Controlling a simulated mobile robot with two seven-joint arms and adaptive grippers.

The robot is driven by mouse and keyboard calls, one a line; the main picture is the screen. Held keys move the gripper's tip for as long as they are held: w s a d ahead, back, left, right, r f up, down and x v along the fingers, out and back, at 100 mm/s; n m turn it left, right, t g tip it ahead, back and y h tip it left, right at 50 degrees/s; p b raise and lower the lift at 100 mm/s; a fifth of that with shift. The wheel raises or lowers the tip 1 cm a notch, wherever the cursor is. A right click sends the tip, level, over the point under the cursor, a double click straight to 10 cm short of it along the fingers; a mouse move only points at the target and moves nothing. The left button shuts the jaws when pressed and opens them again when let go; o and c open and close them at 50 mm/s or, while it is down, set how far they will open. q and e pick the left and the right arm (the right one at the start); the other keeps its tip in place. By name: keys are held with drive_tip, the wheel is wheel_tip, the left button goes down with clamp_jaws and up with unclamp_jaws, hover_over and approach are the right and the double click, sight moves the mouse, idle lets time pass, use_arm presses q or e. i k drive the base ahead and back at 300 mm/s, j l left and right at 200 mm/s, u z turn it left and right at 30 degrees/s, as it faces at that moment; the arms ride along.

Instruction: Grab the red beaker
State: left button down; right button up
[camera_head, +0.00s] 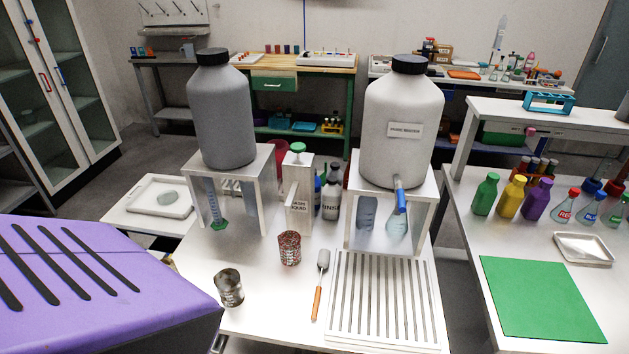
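A small red cup-like vessel with a speckled, mesh-like surface (289,248) stands upright on the white table (262,325), near its middle. It is the closest match to a red beaker, but I cannot tell for sure what it is. A similar grey vessel (229,288) stands in front of it to the left. A flask with a red label and red cap (564,206) stands on the right-hand table. Neither of my grippers is in view.
Two large bottles, grey (221,110) and white (402,125), stand on raised stands behind. A brush with an orange handle (318,290) and a slotted white rack (382,305) lie right of the red vessel. A purple slotted box (100,285) fills the lower left.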

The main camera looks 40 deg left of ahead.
sight(289, 241)
drive_tip(key=u, duration=1.4)
drive_tip(key=k+l+z, duration=0.2)
drive_tip(key=l, duration=0.35)
drive_tip(key=l+z, duration=0.15)
drive_tip(key=l, duration=0.35)
drive_tip(key=i+j, duration=0.35)
drive_tip(key=j, duration=0.15)
drive_tip(key=i+j, duration=0.35)
drive_tip(key=j, duration=0.15)
